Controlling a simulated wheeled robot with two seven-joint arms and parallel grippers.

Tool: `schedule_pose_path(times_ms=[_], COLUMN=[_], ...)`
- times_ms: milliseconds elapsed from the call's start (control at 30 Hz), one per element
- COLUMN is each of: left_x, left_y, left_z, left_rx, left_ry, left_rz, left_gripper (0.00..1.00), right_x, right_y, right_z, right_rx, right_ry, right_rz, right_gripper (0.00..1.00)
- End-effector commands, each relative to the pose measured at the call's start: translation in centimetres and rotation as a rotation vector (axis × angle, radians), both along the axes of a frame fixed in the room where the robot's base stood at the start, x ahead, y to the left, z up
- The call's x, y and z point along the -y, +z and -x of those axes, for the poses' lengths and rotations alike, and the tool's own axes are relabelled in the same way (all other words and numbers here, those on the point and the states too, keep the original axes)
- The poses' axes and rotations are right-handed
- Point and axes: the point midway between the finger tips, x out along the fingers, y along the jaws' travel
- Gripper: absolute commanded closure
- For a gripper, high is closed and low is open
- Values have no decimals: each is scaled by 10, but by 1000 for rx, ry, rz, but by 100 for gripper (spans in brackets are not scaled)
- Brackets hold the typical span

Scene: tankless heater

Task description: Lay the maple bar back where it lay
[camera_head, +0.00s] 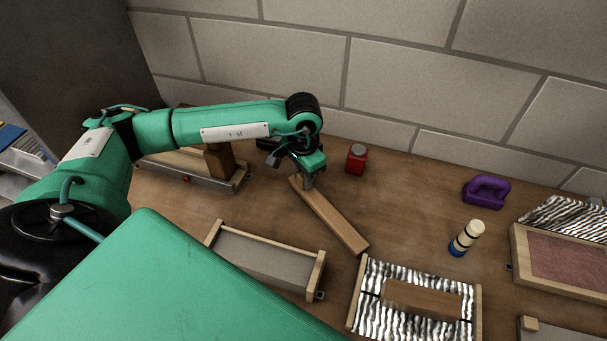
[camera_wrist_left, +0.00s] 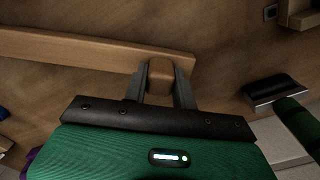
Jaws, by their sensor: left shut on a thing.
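The maple bar, which I take to be the long light-brown bar (camera_head: 335,222), slants from under my left gripper (camera_head: 309,182) toward the front right in the head view. My left gripper is shut on it near its far end. In the left wrist view the bar (camera_wrist_left: 80,49) runs off to the left, and the fingers (camera_wrist_left: 161,82) close around a small brown wooden part at its right end. I cannot tell whether the bar touches the table or is held just above it. My right gripper is not in view.
A striped tray (camera_head: 475,306) holding a wooden block (camera_head: 420,299) is near the bar's front end. A grey wood-ended tray (camera_head: 265,255) lies left of the bar. A red jar (camera_head: 356,159), purple object (camera_head: 486,191) and banded cylinder (camera_head: 466,238) stand around. Bare table lies right of the bar.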

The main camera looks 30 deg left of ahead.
Motion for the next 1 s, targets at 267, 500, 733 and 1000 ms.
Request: schedule_pose_path(times_ms=[267, 500, 733, 1000], left_x=[0, 0, 0, 0], left_y=[-5, -8, -12, -16], left_z=[0, 0, 0, 0], left_rx=[0, 0, 0, 0], left_ry=[0, 0, 0, 0], left_rz=[0, 0, 0, 0], left_gripper=[100, 100, 100, 57], right_x=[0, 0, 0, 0], right_y=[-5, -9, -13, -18], right_z=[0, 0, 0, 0], right_rx=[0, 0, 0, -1], right_ry=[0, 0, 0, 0], right_rz=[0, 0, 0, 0], right_gripper=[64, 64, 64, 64])
